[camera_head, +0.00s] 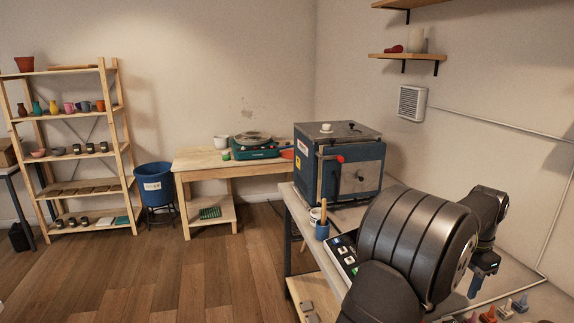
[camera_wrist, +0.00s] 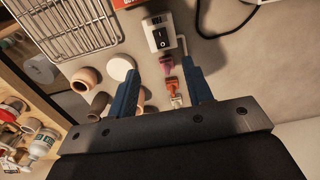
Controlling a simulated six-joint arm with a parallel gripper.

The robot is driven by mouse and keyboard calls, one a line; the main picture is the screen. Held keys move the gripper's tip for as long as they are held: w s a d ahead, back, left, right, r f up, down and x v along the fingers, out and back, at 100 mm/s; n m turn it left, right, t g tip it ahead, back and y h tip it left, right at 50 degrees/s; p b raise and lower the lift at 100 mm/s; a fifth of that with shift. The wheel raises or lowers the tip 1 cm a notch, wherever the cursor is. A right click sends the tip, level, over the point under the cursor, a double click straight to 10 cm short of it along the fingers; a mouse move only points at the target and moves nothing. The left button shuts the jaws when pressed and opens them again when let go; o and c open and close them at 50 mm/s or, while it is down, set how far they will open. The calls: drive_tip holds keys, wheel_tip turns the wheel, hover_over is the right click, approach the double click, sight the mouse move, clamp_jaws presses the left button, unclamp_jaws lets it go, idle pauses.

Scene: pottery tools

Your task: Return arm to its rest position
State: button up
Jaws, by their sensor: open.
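My gripper (camera_wrist: 158,85) is open, with its two blue fingers apart in the wrist view. I see nothing held. In the head view my dark arm fills the lower right, and my gripper (camera_head: 478,279) hangs over the table on the right, small and partly turned away.
In the wrist view a wire rack (camera_wrist: 65,30), small clay pots (camera_wrist: 87,78) and a switch box (camera_wrist: 160,33) surround the gripper. Open floor (camera_head: 200,265) lies left.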

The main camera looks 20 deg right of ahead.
drive_tip(key=shift+a+r+n, duration=0.1)
drive_tip(key=shift+r+n, duration=1.7)
drive_tip(key=shift+r, duration=0.05)
drive_tip(key=shift+o, duration=0.2)
drive_tip(key=o, duration=1.1)
drive_tip(key=shift+o, duration=0.2)
drive_tip(key=w+a+r+m, duration=0.2)
drive_tip(key=w+a+m, duration=0.1)
drive_tip(key=w+a, duration=0.6)
drive_tip(key=shift+w+a+m, duration=0.2)
drive_tip(key=shift+a+m, duration=0.1)
drive_tip(key=shift+a, duration=0.8)
wheel_tip(320, 180, down, 10)
drive_tip(key=shift+r, duration=0.1)
